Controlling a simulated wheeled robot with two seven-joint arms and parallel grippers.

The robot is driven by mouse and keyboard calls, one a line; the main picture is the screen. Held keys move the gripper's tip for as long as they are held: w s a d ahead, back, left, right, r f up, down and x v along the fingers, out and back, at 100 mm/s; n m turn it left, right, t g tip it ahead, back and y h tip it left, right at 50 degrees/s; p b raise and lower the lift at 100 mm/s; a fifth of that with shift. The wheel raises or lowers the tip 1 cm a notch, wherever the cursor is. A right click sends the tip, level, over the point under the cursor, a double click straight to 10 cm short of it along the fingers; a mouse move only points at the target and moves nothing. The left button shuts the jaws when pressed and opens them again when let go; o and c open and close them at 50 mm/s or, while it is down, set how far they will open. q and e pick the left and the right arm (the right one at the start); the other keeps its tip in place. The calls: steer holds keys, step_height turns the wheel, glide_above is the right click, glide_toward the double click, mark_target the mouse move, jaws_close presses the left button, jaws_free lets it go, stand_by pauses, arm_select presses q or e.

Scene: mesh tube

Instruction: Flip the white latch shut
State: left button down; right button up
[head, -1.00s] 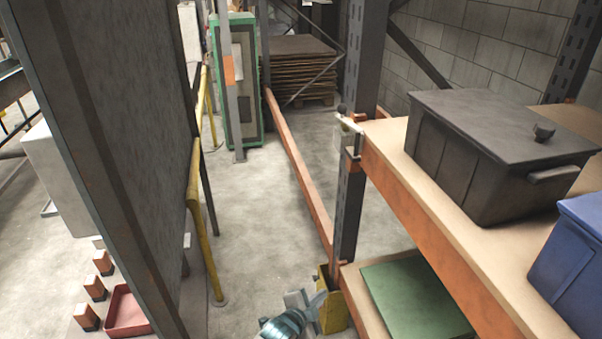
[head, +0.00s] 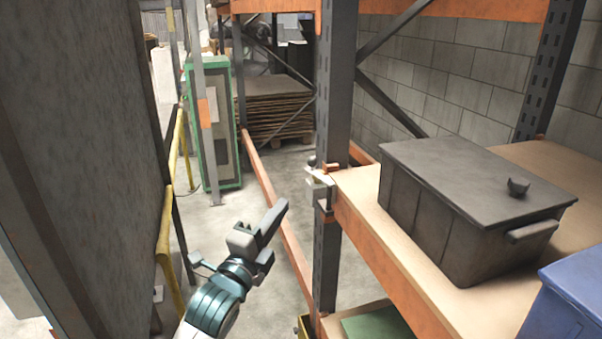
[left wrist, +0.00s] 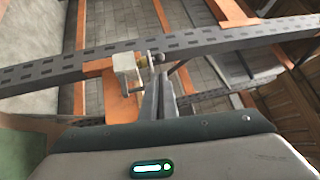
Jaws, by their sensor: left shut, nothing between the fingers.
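The white latch (head: 318,180) is a small pale piece on the dark rack post, at the left end of the orange shelf beam. A small dark knob shows at its top. It also shows in the left wrist view, where the white latch (left wrist: 127,72) is just left of my fingers. My left gripper (head: 279,208) is shut and empty, in the air left of the latch and apart from it in the head view. In the left wrist view my left gripper (left wrist: 158,75) points up toward the post. I cannot tell whether the latch is open or closed. My right gripper is out of view.
A black lidded bin (head: 470,195) and a blue bin (head: 570,300) stand on the shelf (head: 365,205). A grey panel (head: 80,150) fills the left side. A yellow rail (head: 165,240) stands beside it. The aisle floor between panel and rack is partly clear.

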arm_select(q)
steer(key=shift+w, duration=0.8)
steer(key=p, duration=0.6)
glide_toward(310, 165)
steer(key=x, duration=0.5)
steer(key=shift+r, duration=0.15)
steer(key=shift+w+d, duration=0.3)
steer(key=shift+w, duration=0.35)
